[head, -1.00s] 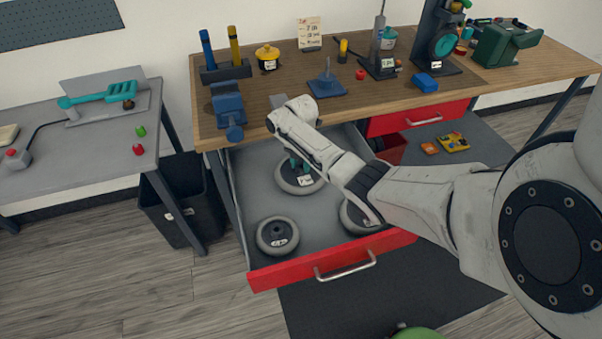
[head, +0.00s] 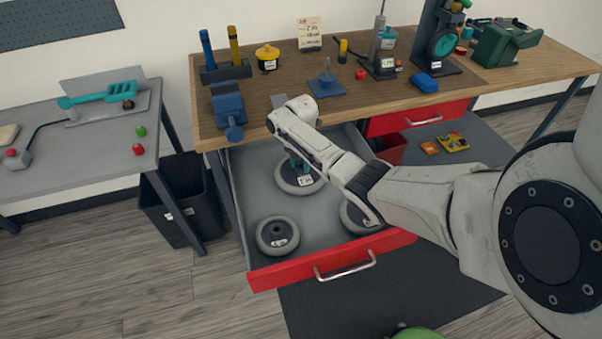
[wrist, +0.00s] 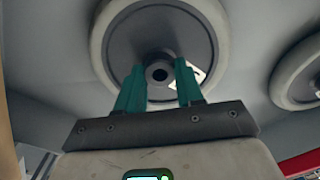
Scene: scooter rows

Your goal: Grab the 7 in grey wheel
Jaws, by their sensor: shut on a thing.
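Three grey wheels lie in the open drawer (head: 320,229). The rear wheel (head: 298,186) has a white label, too small to read surely, and my gripper (head: 297,163) reaches down to it from above. In the wrist view, the teal fingers of my gripper (wrist: 160,85) are on either side of the hub of this wheel (wrist: 207,50), shut on it. The front left wheel (head: 264,240) lies flat and apart. The right wheel (head: 350,219) is partly hidden by my arm; a wheel also shows at the wrist view's right edge (wrist: 290,80).
The red drawer front (head: 290,270) and the drawer's side walls surround the wheels. The wooden bench top (head: 285,95) with a blue vise (head: 228,105) overhangs the drawer's back. A black bin (head: 195,205) stands to the left. Bare drawer floor lies between the wheels.

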